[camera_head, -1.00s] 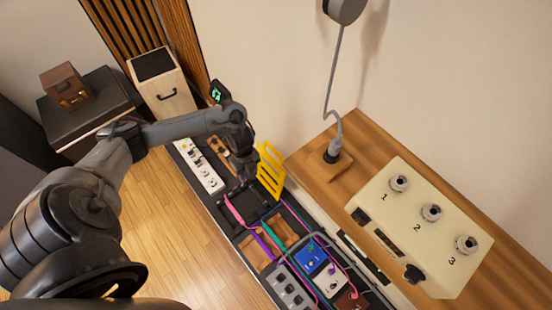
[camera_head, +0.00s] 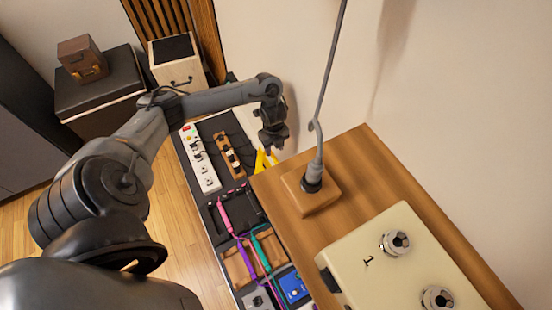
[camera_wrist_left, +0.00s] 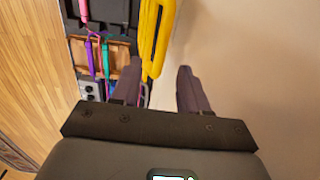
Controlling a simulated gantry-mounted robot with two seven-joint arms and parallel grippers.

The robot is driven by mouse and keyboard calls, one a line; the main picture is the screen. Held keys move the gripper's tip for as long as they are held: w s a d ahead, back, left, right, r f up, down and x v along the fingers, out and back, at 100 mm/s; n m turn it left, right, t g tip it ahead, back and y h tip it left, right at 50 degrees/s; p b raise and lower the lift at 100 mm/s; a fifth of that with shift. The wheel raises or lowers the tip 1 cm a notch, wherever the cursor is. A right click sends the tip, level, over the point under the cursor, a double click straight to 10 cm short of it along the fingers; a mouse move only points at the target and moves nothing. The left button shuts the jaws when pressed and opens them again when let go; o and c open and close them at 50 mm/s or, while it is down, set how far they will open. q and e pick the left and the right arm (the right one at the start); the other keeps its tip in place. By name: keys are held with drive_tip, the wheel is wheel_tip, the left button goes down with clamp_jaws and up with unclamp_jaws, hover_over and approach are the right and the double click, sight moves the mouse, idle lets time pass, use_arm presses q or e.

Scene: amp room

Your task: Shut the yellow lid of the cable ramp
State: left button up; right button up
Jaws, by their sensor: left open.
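The yellow lid (camera_head: 261,160) stands raised along the wall side of the black cable ramp (camera_head: 227,216). In the head view only a small part of it shows, between my gripper and the wooden shelf. In the left wrist view the lid (camera_wrist_left: 157,38) is a slotted yellow panel, seen nearly edge-on beside the open ramp channels (camera_wrist_left: 104,20). Pink, purple and teal cables run through the ramp. My left gripper (camera_head: 273,150) is open and empty, pointing down near the lid. Its fingers (camera_wrist_left: 160,70) are apart, and I cannot tell whether they touch the lid. My right gripper is not in view.
A wooden shelf (camera_head: 350,160) with a plug block (camera_head: 311,190) and a cream numbered box (camera_head: 400,265) juts out close to the right of my gripper. The wall (camera_head: 290,50) is behind it. A white power strip (camera_head: 200,160) lies left of the gripper.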

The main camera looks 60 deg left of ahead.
sight(275, 159)
use_arm(q)
wheel_tip(275, 159, down, 7)
drive_tip(key=b, duration=0.3)
drive_tip(key=shift+w, duration=0.1)
drive_tip(key=shift+c, duration=0.2)
clamp_jaws()
